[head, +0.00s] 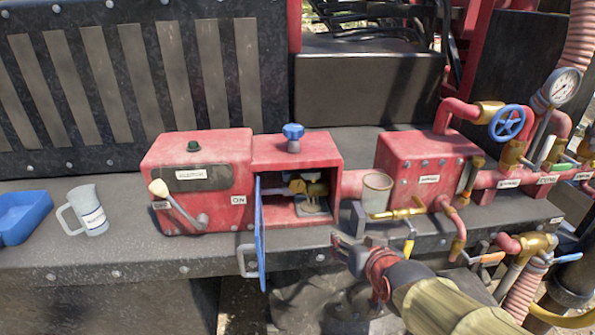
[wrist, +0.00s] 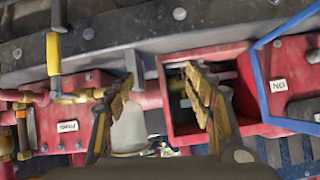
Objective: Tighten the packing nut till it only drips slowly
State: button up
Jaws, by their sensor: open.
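The red box (head: 318,147) in the middle of the bench has an open front with its blue door (head: 262,235) swung outward. Inside, a brass fitting (head: 308,188) shows in shadow; I cannot make out which part of it is the packing nut, or any dripping. A blue knob (head: 292,132) stands on top of the box. My gripper (head: 356,246) is in front of the bench, right of the opening and apart from it. In the wrist view my gripper (wrist: 160,92) is open and empty, its right finger overlapping the box opening (wrist: 183,128).
A grey cup (head: 377,192) stands right of the opening, close to a brass lever valve (head: 398,213). The blue door edge juts out on the left. A jug (head: 90,212) and blue tray (head: 22,214) sit at far left. Pipes and a gauge (head: 565,86) crowd the right.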

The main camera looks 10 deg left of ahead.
jog(key=w+a+r+t+y+p, duration=0.1)
jog(key=w+a+r+t+p, duration=0.2)
jog(key=w+a+p, duration=0.35)
jog(key=t+p, duration=0.2)
jog(key=t, duration=0.1)
send_near(297, 186)
jog(key=d+x, duration=0.1)
jog(key=x, duration=0.2)
jog(key=shift+t, duration=0.3)
jog(key=shift+a+x, duration=0.15)
jog(key=shift+x, duration=1.15)
jog(key=shift+a+x, duration=0.2)
jog(key=shift+x, duration=1.1)
jog(key=shift+a+x, duration=0.15)
jog(key=shift+x, duration=1.15)
jog(key=shift+s+f, duration=0.1)
jog(key=shift+f, duration=0.1)
jog(key=c, duration=1.2)
jog(key=shift+o, duration=0.2)
